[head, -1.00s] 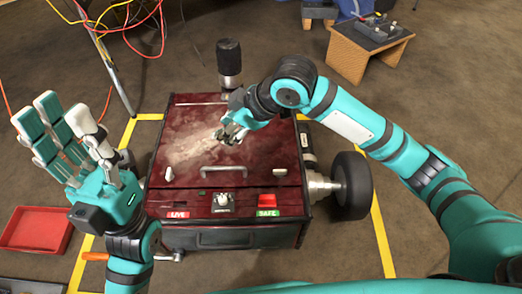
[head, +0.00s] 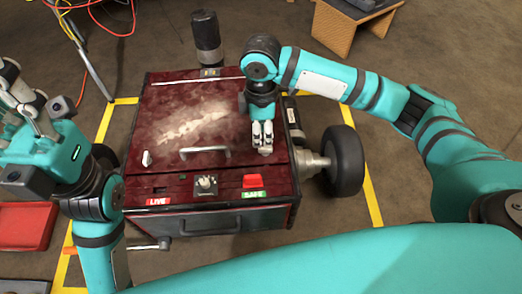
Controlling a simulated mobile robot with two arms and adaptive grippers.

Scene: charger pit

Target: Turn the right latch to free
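The dark red cart lid (head: 165,105) has a pale left latch (head: 147,158) near its front left corner and a handle (head: 205,151) at the front middle. My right gripper (head: 263,138) points down over the lid's front right corner, where the right latch is. Its fingers sit close together and cover most or all of that latch. I cannot tell whether they grip it. My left gripper (head: 28,115) is at the left edge, partly cut off, with spread fingers, away from the cart.
The front panel has a red LIVE label (head: 158,201), a knob (head: 206,184), a red switch (head: 252,181) and a green SAFE label (head: 253,194). A black wheel (head: 343,161) sticks out right. A red tray (head: 25,226) lies left. A wooden stand (head: 350,28) is behind.

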